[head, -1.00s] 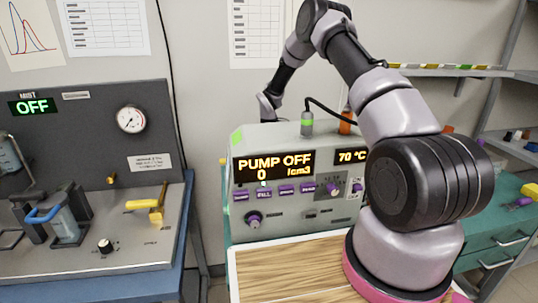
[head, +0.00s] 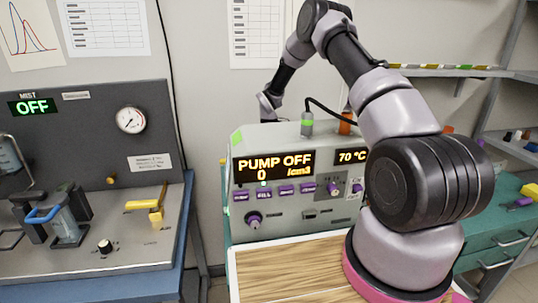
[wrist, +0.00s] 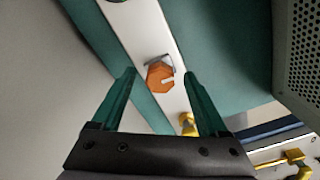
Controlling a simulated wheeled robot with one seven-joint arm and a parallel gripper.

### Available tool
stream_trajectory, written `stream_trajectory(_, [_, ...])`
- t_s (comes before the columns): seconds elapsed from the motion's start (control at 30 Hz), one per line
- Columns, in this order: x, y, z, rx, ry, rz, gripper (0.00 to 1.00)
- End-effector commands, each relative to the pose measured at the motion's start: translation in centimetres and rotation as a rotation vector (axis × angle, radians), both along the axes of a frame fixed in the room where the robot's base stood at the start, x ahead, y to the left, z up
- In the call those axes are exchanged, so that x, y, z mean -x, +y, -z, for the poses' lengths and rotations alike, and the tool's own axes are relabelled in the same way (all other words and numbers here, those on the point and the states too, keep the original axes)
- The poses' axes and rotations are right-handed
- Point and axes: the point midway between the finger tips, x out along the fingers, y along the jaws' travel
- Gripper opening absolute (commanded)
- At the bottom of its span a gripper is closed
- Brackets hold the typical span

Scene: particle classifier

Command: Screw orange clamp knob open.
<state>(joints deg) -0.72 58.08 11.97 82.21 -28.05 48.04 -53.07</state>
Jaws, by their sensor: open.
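The orange clamp knob (wrist: 159,76) shows in the wrist view. I cannot tell how far the fingertips are from the knob, and no contact shows. In the head view my arm reaches behind the pump machine (head: 245,160), and the knob and fingertips are hidden there.
The wrist view shows a yellow part (wrist: 188,124) below the knob and a perforated panel (wrist: 300,50) at right. In the head view, a blue bench (head: 130,285) with a dark panel and a yellow lever (head: 142,205) stands at left. A green bench (head: 500,245) stands at right.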

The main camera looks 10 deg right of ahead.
Motion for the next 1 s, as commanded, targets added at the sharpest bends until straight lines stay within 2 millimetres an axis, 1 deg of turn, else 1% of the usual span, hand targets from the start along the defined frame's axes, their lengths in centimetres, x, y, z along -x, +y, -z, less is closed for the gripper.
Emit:
stream_trajectory(0.07, [0.0,0.0,-0.4,0.0,-0.001,0.0,0.77])
stream_trajectory(0.17, [-0.1,0.0,-1.6,0.0,-0.002,0.001,0.77])
stream_trajectory(0.4, [-0.1,0.0,-6.4,0.0,-0.004,0.001,0.77])
stream_trajectory(0.5, [-0.1,0.0,-8.3,0.0,-0.004,0.0,0.77])
stream_trajectory(0.6, [-0.1,0.0,-9.6,0.0,-0.002,0.001,0.77])
stream_trajectory(0.73, [0.0,0.0,-10.6,0.001,-0.001,0.0,0.77])
stream_trajectory(1.0, [0.0,0.0,-10.8,0.0,0.0,0.0,0.77])
